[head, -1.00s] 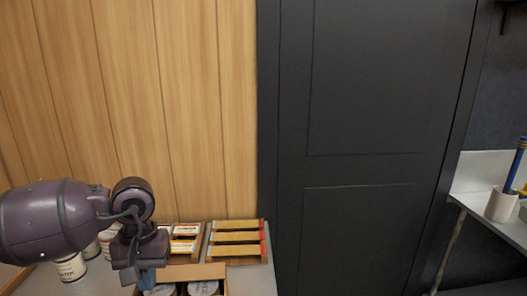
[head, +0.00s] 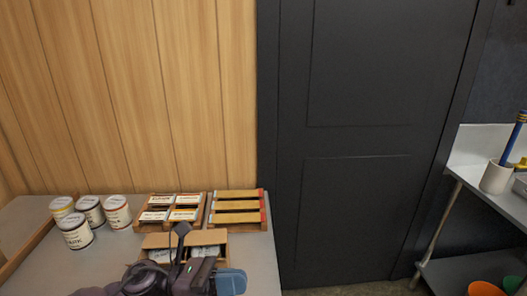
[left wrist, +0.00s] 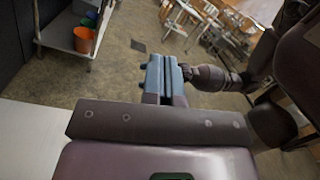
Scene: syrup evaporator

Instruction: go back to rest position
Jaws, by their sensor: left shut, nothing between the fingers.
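My left gripper (head: 230,281) is low in the head view, over the near part of the grey table (head: 95,268). Its blue fingers are together and nothing is between them. In the left wrist view the same gripper (left wrist: 165,75) shows its blue fingers closed side by side, with the floor beyond. Another dark arm link of mine shows at the right of the left wrist view. My right gripper cannot be made out in either view.
Several labelled cans (head: 77,231) stand at the table's left. Wooden trays with cards (head: 168,210) and yellow strips (head: 237,205) lie at the back, with an open cardboard box (head: 186,240) in front. A shelf with a pencil cup (head: 495,178) is at right.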

